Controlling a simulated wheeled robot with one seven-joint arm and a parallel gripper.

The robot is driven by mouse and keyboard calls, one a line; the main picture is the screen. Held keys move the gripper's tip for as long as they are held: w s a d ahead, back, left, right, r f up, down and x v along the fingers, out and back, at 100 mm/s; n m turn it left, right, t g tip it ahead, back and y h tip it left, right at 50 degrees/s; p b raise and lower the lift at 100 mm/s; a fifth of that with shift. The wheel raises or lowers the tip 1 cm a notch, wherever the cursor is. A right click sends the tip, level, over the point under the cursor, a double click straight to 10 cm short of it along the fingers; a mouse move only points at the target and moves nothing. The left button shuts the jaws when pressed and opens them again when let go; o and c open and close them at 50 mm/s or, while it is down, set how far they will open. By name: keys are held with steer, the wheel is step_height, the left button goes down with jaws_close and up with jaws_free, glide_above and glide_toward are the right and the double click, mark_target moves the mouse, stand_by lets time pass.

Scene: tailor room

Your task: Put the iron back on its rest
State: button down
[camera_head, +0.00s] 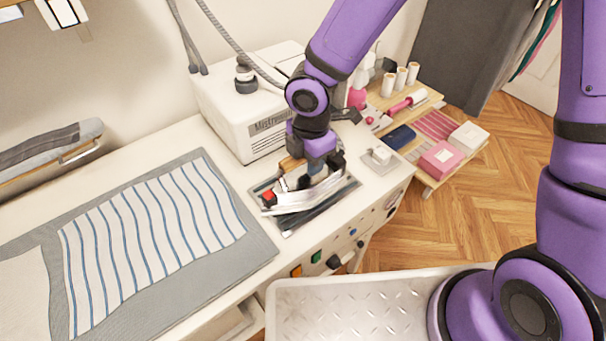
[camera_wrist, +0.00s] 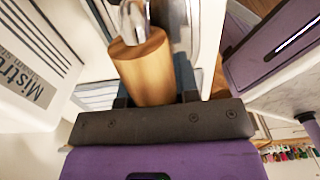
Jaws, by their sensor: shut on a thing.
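The iron (camera_head: 293,200) has a silvery body with a red part at its left end. It is at the rest (camera_head: 329,204), a dark flat plate with a light edge on the white table's right part. I cannot tell whether the iron touches the rest or is slightly above it. My gripper (camera_head: 313,176) is over the iron, shut on its wooden handle. In the wrist view the wooden handle (camera_wrist: 143,68) lies between the fingers, with the silvery body beyond it. My gripper hides part of the iron and rest.
A white steam box (camera_head: 222,113) stands just behind, with a grey hose. A grey pad with striped cloth (camera_head: 155,235) covers the table's left. A small white block (camera_head: 381,155) is right of the rest. A wooden side shelf (camera_head: 432,181) holds boxes and spools.

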steer(key=shift+w+d+f, duration=0.1)
steer(key=shift+w+d, duration=0.15)
steer(key=shift+w, duration=0.5)
steer(key=shift+w+d+f, duration=0.1)
steer(key=shift+w+d, duration=0.15)
steer(key=shift+w, duration=0.5)
steer(key=shift+w+d, duration=0.25)
steer(key=shift+w, duration=0.5)
steer(key=shift+w+d+f, duration=0.1)
steer(key=shift+w+f, duration=0.1)
steer(key=shift+f, duration=1.55)
steer(key=shift+f, duration=0.1)
steer(key=c, duration=0.8)
jaws_free()
steer(key=shift+c, duration=0.2)
step_height(320, 180, up, 12)
